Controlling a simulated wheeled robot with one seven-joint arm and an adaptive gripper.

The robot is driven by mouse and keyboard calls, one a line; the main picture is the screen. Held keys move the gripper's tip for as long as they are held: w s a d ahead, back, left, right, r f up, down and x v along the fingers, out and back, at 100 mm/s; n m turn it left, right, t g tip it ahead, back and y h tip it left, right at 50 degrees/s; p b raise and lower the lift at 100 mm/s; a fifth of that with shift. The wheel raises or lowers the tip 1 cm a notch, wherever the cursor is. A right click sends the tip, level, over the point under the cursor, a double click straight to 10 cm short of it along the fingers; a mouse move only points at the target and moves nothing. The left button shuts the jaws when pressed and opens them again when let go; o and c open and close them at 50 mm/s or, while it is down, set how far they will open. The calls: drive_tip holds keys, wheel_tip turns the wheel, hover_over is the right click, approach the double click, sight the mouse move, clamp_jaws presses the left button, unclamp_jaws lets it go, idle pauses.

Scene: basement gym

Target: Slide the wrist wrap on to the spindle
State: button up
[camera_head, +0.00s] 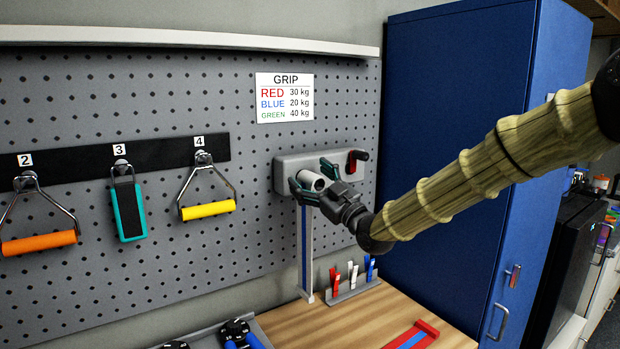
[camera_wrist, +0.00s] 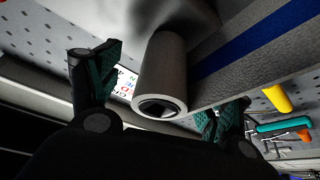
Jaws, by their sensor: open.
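The wrist wrap is a pale grey roll (camera_head: 312,181) at the grey wall plate (camera_head: 290,170). A grey tail with a blue stripe (camera_head: 306,250) hangs from it towards the bench. In the wrist view the roll (camera_wrist: 165,62) points its open end at my camera. A dark square-ended piece sits inside its core, apparently the spindle (camera_wrist: 158,106). My gripper (camera_head: 313,178) is open, with its teal fingers on either side of the roll. In the wrist view my gripper (camera_wrist: 162,95) shows gaps between the fingers and the roll. The roll's far end is hidden.
A red crank with a black knob (camera_head: 354,160) is on the plate, right of the roll. Handles hang on the pegboard at left. Several coloured clips (camera_head: 352,278) stand in a rack below. A blue cabinet (camera_head: 450,130) stands at right. The wooden bench (camera_head: 340,325) has bare room.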

drive_tip(key=v, duration=1.1)
drive_tip(key=shift+s+d, duration=0.2)
drive_tip(key=shift+f, duration=0.1)
